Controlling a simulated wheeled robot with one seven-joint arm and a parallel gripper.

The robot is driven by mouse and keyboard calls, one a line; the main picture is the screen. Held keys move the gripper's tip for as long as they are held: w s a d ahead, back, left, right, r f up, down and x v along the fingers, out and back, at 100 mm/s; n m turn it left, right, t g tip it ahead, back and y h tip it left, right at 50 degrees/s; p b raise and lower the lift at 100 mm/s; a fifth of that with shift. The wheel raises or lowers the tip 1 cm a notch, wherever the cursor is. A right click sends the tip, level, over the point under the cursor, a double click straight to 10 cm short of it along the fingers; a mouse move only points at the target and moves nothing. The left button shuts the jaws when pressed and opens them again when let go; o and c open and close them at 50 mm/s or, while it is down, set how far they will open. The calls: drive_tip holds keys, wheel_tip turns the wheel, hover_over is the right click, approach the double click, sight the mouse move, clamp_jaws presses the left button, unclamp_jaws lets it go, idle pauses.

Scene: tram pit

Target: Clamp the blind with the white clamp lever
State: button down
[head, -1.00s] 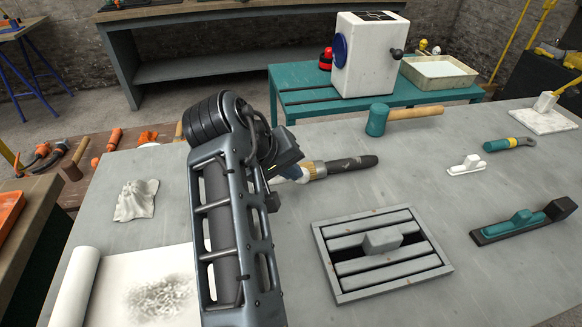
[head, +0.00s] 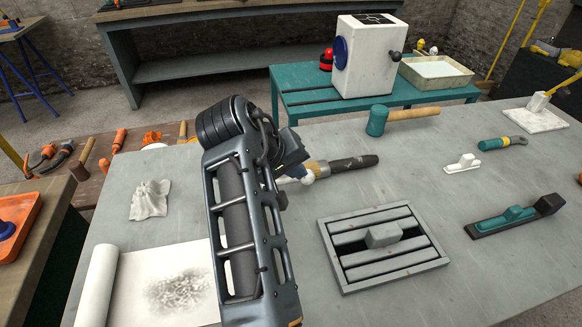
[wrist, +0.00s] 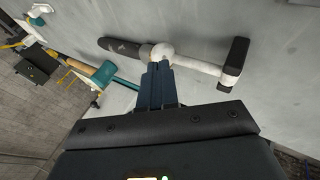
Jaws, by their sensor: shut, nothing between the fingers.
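A grey slatted frame (head: 326,251), which looks like the blind, lies flat on the grey table with a grey block (head: 383,235) at its middle. A small white lever-like piece (head: 463,163) on a flat base lies to its upper right; I cannot tell for sure that it is the clamp lever. My gripper (wrist: 160,67) is shut and empty in the wrist view. Its tips are close to the white ball (wrist: 163,52) of a black-handled tool (wrist: 122,46); I cannot tell whether they touch. In the head view my arm hides part of that tool (head: 352,163).
A teal mallet (head: 377,121), a teal-handled tool (head: 502,143) and a teal-and-black block (head: 515,215) lie on the table. A crumpled cloth (head: 150,200) and a paper roll (head: 97,285) lie at left. Bare tabletop surrounds the slatted frame.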

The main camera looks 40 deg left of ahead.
drive_tip(key=b+v, duration=0.1)
drive_tip(key=v, duration=1)
drive_tip(key=shift+r+b, duration=0.35)
drive_tip(key=shift+r, duration=0.1)
drive_tip(key=shift+d, duration=0.1)
